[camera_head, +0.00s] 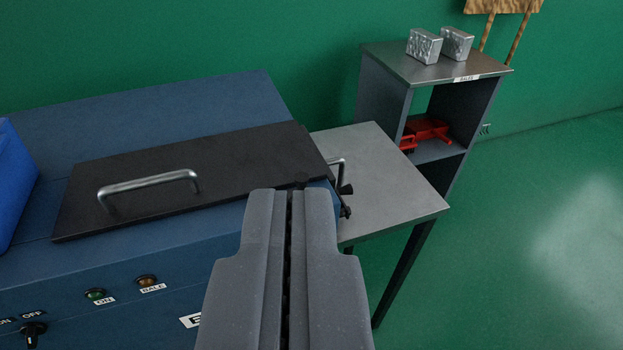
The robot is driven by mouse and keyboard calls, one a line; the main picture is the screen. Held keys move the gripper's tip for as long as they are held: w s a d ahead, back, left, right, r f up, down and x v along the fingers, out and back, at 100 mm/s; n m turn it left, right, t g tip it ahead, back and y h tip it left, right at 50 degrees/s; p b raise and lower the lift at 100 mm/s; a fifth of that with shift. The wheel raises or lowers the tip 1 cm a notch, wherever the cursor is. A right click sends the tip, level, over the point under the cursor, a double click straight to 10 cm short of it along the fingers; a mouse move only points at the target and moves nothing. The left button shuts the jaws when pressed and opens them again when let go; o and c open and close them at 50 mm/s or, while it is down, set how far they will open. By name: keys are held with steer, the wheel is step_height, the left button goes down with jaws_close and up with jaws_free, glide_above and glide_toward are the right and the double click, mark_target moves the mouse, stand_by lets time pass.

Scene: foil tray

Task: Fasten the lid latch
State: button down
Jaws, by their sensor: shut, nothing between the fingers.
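A black lid (230,158) with a silver bar handle (150,184) lies flat on top of the blue machine (180,110). A latch (344,190) with dark knobs and a bent metal rod shows at the lid's right end, on the machine's right side. My gripper (291,190) is shut and empty. In the picture its tips overlap the lid's near right corner, just left of the latch. I cannot tell whether the latch is fastened.
A grey metal table (390,185) adjoins the machine on the right. Behind it stands a shelf unit (400,62) with two foil-like blocks (424,46) on top and a red object (428,130) inside. The green floor at right is clear. Indicator lights (95,295) are on the machine's front.

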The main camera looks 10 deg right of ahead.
steer(key=w+d+f+t+h+p, duration=0.1)
steer(key=w+d+f+p, duration=0.2)
steer(key=w+f, duration=0.8)
step_height(320, 180, down, 15)
steer(key=n+t+y+p, duration=0.1)
steer(key=y+p, duration=0.2)
steer(key=shift+d+r, duration=0.15)
steer(key=shift+d, duration=0.1)
steer(key=shift+w, duration=0.1)
steer(key=shift+w+p, duration=0.1)
steer(key=shift+p, duration=0.4)
steer(key=w+a+p, duration=0.1)
steer(key=w+p, duration=0.1)
steer(key=w, duration=1.1)
steer(key=shift+w, duration=0.4)
steer(key=shift+a+r+n+y+p, duration=0.15)
steer(key=shift+n+y+p, duration=0.15)
steer(key=shift+p, duration=0.35)
